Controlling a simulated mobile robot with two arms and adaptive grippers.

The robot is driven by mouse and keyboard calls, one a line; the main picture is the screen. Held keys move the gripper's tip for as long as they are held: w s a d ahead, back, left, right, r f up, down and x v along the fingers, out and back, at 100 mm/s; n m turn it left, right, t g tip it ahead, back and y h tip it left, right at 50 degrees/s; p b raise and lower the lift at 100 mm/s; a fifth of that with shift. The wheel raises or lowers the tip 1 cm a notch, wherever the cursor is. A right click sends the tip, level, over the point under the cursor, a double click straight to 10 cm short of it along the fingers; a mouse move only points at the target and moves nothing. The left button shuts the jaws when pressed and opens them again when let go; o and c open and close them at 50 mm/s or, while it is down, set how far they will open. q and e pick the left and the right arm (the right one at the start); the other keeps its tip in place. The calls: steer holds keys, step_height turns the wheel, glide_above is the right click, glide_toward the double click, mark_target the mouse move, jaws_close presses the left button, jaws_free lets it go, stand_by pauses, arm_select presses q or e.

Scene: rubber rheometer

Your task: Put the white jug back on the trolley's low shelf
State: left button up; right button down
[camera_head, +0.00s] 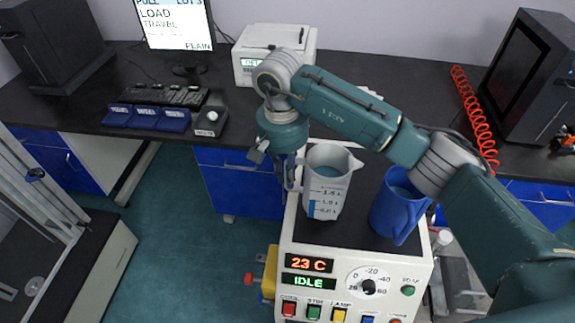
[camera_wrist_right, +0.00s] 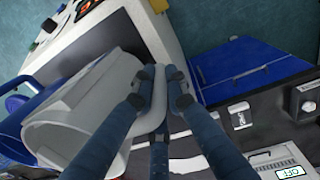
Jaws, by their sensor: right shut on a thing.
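The white jug (camera_head: 327,181), with blue level marks, is upright at the left of the dark top of the bench unit (camera_head: 365,245) with the 23 C display. I cannot tell if its base touches that top. My right gripper (camera_head: 291,176) is shut on the jug's handle, on the jug's left side. In the right wrist view the fingers (camera_wrist_right: 158,78) close on the handle, and the white jug (camera_wrist_right: 66,118) lies to their left. My left gripper is not in view. I cannot clearly make out the trolley's low shelf.
A blue jug (camera_head: 399,207) stands right of the white one on the same top. A long black bench (camera_head: 250,120) with a monitor, keyboard and white printer-like box (camera_head: 272,45) runs behind. Something yellow (camera_head: 269,272) is left of the unit. Green floor (camera_head: 185,230) is open at left.

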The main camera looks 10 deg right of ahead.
steer(key=shift+f+p, duration=0.5)
steer(key=shift+f, duration=0.9)
steer(key=shift+f, duration=0.1)
steer(key=c, duration=2.2)
jaws_free()
steer(key=shift+f, duration=0.15)
steer(key=o, duration=0.4)
steer(key=shift+o, duration=0.2)
steer(key=shift+s, duration=0.15)
